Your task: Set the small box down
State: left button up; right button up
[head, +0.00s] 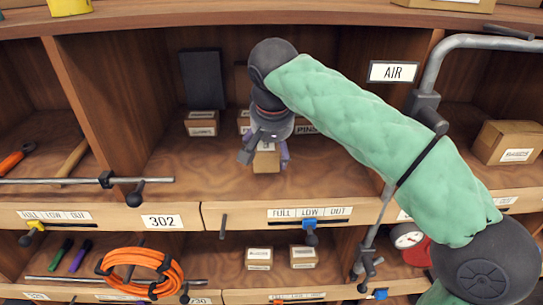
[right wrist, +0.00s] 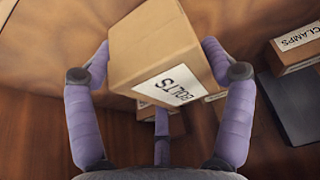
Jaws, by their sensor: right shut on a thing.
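The small cardboard box (head: 266,160) with a white label is between the fingers of my right gripper (head: 265,155), over the middle compartment of the shelf. In the right wrist view the box (right wrist: 150,45) has a label reading "BOLTS" and looks tilted. My right gripper (right wrist: 158,58) is shut on it, with purple fingers on both sides. I cannot tell whether the underside touches the shelf board (head: 190,165). My left gripper is not in view.
Behind stand a small box (head: 201,123) with a dark panel (head: 203,80) on or behind it, and a box labelled "PINS" (head: 307,127). A wooden divider (head: 80,100) bounds the left. A metal tube (head: 432,75) stands at right. The board left of the gripper is bare.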

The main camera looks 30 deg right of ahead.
aim_at(272, 149)
jog(key=shift+f, duration=1.4)
jog(key=shift+f, duration=0.2)
jog(key=o, duration=1.4)
jog(key=shift+o, duration=0.2)
jog(key=shift+r, duration=0.25)
jog(key=v, duration=0.5)
jog(key=shift+s+a, duration=0.35)
jog(key=shift+s, duration=0.05)
jog(key=s+a, duration=0.5)
jog(key=s, duration=0.4)
jog(key=shift+s+a+b, duration=0.25)
jog(key=shift+a+b, duration=0.05)
jog(key=shift+b, duration=0.15)
